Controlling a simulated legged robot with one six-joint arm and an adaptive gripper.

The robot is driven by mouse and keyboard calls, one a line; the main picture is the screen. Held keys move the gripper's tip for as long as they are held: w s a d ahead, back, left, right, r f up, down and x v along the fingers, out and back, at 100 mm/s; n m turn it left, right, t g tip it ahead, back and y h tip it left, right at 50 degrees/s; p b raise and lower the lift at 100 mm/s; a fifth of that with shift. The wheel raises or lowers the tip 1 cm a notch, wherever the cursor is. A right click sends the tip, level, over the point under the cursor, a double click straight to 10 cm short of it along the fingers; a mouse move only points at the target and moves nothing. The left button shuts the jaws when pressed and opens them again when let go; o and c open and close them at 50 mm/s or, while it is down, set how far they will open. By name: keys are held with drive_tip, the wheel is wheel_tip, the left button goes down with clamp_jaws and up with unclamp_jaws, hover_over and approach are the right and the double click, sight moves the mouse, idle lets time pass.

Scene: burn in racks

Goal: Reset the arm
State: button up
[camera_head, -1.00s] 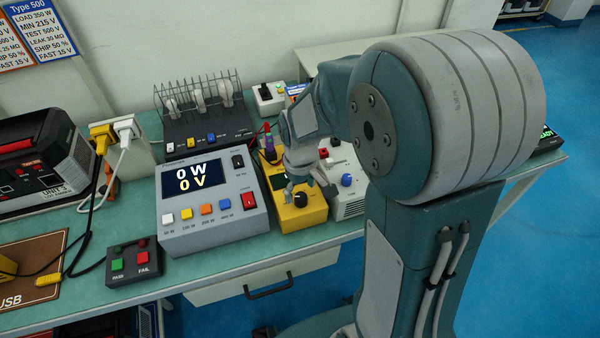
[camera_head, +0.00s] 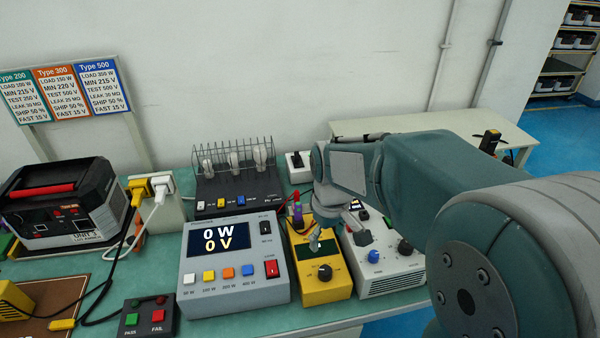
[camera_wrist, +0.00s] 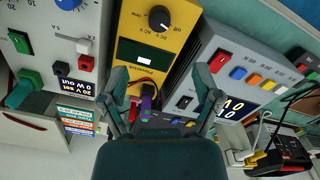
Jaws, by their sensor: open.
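My arm reaches in from the right in the head view, with its wrist above the back of the yellow meter (camera_head: 322,275). My gripper (camera_head: 318,236) is partly seen there, small and near the meter's top edge. In the wrist view my gripper (camera_wrist: 165,95) has its two fingers spread apart, with nothing held between them. The yellow meter (camera_wrist: 170,45), with a black knob and a dark display, lies beyond the fingers. A purple and a red plug (camera_wrist: 148,98) show at its end, between the fingers in the picture.
A grey load box (camera_head: 215,270) reading 0 W and 0 V stands left of the meter. A white supply box (camera_head: 390,275) stands right. A power station (camera_head: 65,205) and PASS/FAIL box (camera_head: 148,318) are left.

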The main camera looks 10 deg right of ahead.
drive_tip(key=s+r+m+t, duration=0.2)
drive_tip(key=s+r, duration=0.2)
drive_tip(key=s, duration=0.3)
drive_tip(key=s+r+m+t, duration=0.2)
drive_tip(key=s+r+t, duration=0.1)
drive_tip(key=s, duration=0.4)
drive_tip(key=shift+s+r+m+t, duration=0.2)
drive_tip(key=shift+r+m+t, duration=0.1)
drive_tip(key=shift+r, duration=0.6)
